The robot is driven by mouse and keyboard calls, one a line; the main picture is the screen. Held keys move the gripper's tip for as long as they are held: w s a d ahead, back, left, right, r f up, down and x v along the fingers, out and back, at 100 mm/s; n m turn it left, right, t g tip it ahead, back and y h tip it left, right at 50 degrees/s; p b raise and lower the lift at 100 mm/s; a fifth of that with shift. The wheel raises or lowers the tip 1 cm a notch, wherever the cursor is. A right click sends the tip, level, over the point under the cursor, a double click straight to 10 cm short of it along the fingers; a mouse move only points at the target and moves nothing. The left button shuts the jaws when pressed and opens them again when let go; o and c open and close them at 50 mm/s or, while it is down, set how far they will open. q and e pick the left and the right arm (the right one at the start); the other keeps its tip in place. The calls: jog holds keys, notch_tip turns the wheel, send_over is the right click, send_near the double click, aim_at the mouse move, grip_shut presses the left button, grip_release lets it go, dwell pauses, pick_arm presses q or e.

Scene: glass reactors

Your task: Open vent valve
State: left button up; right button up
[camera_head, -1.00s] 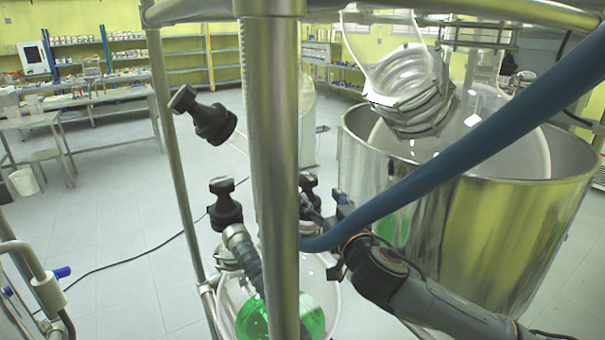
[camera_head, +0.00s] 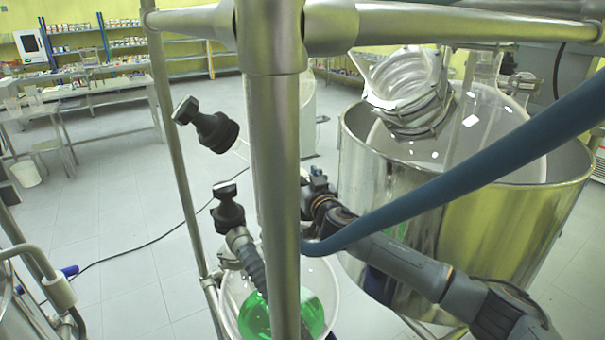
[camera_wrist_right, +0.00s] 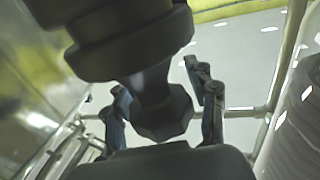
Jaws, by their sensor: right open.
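A black valve (camera_wrist_right: 125,45) fills the upper left of the right wrist view, with a wide ribbed body and a narrower neck leading to a faceted end (camera_wrist_right: 160,118). My right gripper (camera_wrist_right: 157,80) is open, its two fingers apart on either side of this neck and end. I cannot tell whether they touch it. In the head view, my right gripper (camera_head: 317,184) is partly hidden behind the thick metal post. Two black valve handles show left of the post, an upper one (camera_head: 207,126) and a lower one (camera_head: 228,210). My left gripper is not in view.
The thick metal post (camera_head: 272,190) stands in front of the glass vessel with green liquid (camera_head: 255,316). A dark blue hose (camera_head: 470,165) crosses above my right arm. A large steel vessel (camera_head: 500,245) stands at right. Open floor (camera_head: 130,215) lies at left.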

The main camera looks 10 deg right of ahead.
jog(key=c, duration=1)
jog(key=shift+w+a+f, duration=0.1)
jog(key=shift+c, duration=0.5)
jog(key=shift+f, duration=0.1)
jog(key=shift+c, duration=0.3)
